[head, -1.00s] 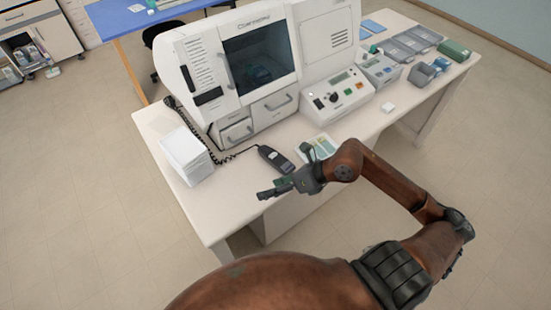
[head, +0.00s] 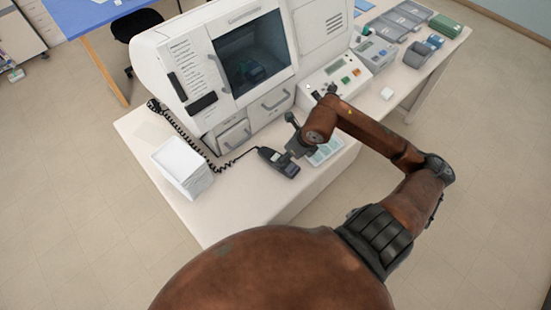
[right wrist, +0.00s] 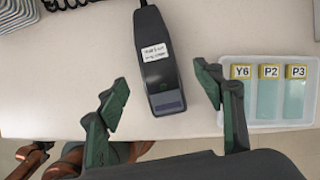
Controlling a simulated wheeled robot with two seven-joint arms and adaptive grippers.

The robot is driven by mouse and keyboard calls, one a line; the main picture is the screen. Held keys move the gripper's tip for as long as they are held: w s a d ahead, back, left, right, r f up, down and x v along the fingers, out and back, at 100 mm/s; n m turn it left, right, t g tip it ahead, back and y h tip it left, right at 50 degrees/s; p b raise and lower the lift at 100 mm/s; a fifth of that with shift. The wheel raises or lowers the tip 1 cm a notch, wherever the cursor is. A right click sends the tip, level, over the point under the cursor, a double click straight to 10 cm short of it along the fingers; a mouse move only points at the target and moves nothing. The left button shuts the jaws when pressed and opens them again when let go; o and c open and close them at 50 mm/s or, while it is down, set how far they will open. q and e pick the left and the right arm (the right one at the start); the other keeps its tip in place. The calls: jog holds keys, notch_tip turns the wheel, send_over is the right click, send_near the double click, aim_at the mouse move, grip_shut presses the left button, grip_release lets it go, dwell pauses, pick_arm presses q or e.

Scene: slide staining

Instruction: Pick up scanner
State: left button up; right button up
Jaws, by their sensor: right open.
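The scanner (head: 278,161) is a dark handheld unit with a coiled cord, lying on the white table in front of the large white machine. In the right wrist view the scanner (right wrist: 157,62) shows a white label and lies flat, between and beyond my open fingers. My right gripper (head: 292,143) is just to the right of the scanner in the head view, partly over it. The right gripper (right wrist: 165,95) is open and empty in the wrist view, with a finger on each side of the scanner's line. My left gripper is not in view.
A clear tray (right wrist: 268,115) with slots labelled Y6, P2 and P3 lies right of the scanner. A white stack (head: 182,165) stands to its left. The large white machine (head: 225,70) stands behind, with the coiled cord (head: 190,143) in front. The table front is clear.

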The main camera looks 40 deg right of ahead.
jog(key=x, duration=0.3)
jog(key=shift+w+a+p, duration=0.1)
jog(key=shift+a+p, duration=0.05)
jog(key=shift+p, duration=0.25)
jog(key=shift+x, duration=1.05)
jog(key=shift+w+f, duration=0.1)
jog(key=shift+f, duration=0.15)
jog(key=c, duration=1.4)
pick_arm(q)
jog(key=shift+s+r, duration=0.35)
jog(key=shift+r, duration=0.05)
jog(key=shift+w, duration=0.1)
pick_arm(e)
jog(key=shift+r, duration=0.1)
